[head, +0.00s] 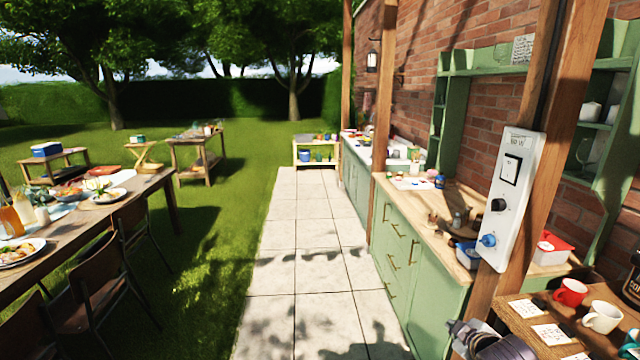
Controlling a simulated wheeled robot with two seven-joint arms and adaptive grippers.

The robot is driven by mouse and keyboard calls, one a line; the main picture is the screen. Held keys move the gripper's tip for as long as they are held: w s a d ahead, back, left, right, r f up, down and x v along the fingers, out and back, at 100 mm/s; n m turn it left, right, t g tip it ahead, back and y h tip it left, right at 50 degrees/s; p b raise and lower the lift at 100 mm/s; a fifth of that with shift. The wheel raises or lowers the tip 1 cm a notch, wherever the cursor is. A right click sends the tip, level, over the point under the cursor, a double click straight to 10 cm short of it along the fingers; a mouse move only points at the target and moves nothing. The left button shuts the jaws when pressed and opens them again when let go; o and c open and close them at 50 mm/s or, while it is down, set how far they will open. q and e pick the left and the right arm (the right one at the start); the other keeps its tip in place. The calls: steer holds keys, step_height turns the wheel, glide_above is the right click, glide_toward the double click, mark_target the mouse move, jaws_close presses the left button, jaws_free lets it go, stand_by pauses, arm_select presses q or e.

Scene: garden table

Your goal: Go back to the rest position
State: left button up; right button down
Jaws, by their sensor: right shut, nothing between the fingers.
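My right gripper (464,328) shows at the bottom edge of the head view, right of centre. It is shut with nothing held. It is in front of the green cabinet (424,292) and left of the small wooden table (515,312) with mugs. Most of my right arm is cut off by the frame edge. My left gripper is not in view.
A white switch panel (512,198) is on a wooden post above the gripper. A red mug (570,292) and a white mug (602,317) stand to the right. The paved path (310,240) is clear. A laid dining table (150,192) with chairs stands left.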

steer(key=s+a+f+m+g+y, duration=0.1)
steer(key=s+a+f+m+g, duration=0.1)
steer(key=s+a+f, duration=0.35)
steer(key=s+a+f+m+g, duration=0.2)
steer(key=s+f+m+g, duration=0.1)
steer(key=s, duration=0.6)
steer(key=s+a+f+m+g+y, duration=0.1)
steer(key=s+a+f+m+g, duration=0.1)
steer(key=s+a+f, duration=0.4)
steer(key=s+d+f, duration=0.1)
steer(key=d+f, duration=0.1)
steer(key=f, duration=1.4)
steer(key=s+d+f, duration=0.1)
steer(key=s+f, duration=0.1)
steer(key=f, duration=1.4)
steer(key=s+d+f+g, duration=0.1)
steer(key=s+d+f, duration=0.1)
steer(key=s+f, duration=0.7)
steer(key=s+d+f+n+g, duration=0.1)
steer(key=s+d+f, duration=0.2)
steer(key=s+f, duration=0.7)
steer(key=shift+s+d+f, duration=0.2)
steer(key=shift+s+d, duration=0.05)
steer(key=shift+s, duration=1.1)
steer(key=shift+w, duration=0.1)
